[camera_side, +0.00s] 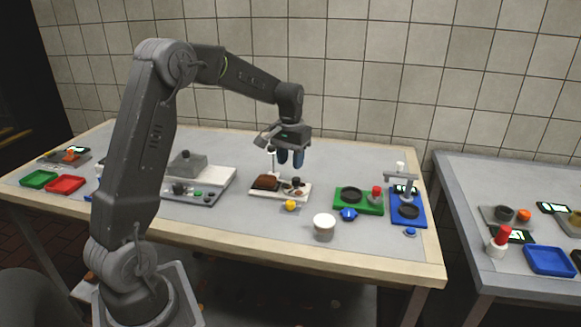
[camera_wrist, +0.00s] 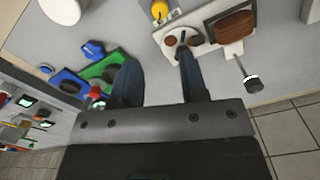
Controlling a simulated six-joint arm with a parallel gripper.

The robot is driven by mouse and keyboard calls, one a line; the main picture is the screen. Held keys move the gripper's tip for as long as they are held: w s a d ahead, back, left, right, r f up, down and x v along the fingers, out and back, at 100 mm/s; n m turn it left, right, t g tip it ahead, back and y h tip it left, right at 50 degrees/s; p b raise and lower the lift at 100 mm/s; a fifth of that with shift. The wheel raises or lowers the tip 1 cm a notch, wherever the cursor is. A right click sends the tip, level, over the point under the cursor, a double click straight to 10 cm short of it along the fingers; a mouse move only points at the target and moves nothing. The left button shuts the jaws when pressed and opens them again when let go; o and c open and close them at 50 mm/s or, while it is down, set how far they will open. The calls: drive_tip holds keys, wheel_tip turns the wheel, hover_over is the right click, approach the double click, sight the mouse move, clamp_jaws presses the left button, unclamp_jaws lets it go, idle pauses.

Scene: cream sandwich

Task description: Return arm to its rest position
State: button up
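My gripper (camera_side: 290,160) hangs with its blue fingers pointing down above the back of the white board (camera_side: 262,193) in the side view. In the wrist view the two fingers of my gripper (camera_wrist: 157,70) stand apart with nothing between them. The white board also shows in the wrist view (camera_wrist: 167,48). It bears a brown block (camera_side: 266,182), which also shows in the wrist view (camera_wrist: 235,27), and small round parts beside it. My arm reaches out over the table, bent at the elbow.
A white cup (camera_side: 324,226) and a yellow knob (camera_side: 290,205) stand in front of the board. A green station (camera_side: 372,206) and a blue station (camera_side: 408,220) are to the right. A grey-white machine (camera_side: 215,178) is left. A tiled wall (camera_side: 380,75) rises behind.

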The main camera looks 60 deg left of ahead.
drive_tip(key=s+d+r+m+t, duration=0.25)
drive_tip(key=s+d+r, duration=0.6)
drive_tip(key=d, duration=0.45)
drive_tip(key=s+d+m+t, duration=0.2)
drive_tip(key=s+d, duration=0.7)
drive_tip(key=s, duration=0.5)
drive_tip(key=shift+s+r+t, duration=0.2)
drive_tip(key=shift+r+t, duration=0.05)
drive_tip(key=shift+t, duration=0.3)
